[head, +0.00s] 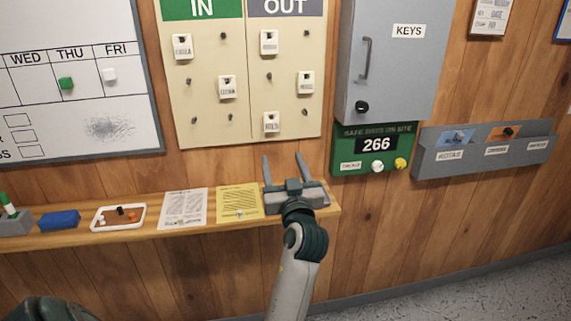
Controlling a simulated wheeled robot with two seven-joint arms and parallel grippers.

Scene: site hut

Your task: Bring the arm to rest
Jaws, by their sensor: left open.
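My left gripper (283,165) is in the head view, right of the picture's middle line, with its arm coming up from the bottom. Its two grey fingers point up and stand well apart, with nothing between them. It appears in front of the right end of a wooden shelf (150,226). I cannot tell whether it touches the shelf or the wall. My right gripper is not in view.
The shelf holds a yellow sheet (239,202), a white sheet (183,208), a white tray (97,217) and a blue block (59,220). Above are the IN/OUT board (205,133), key cabinet (393,70), green sign (346,157) and grey wall holder (440,171). Floor shows lower right.

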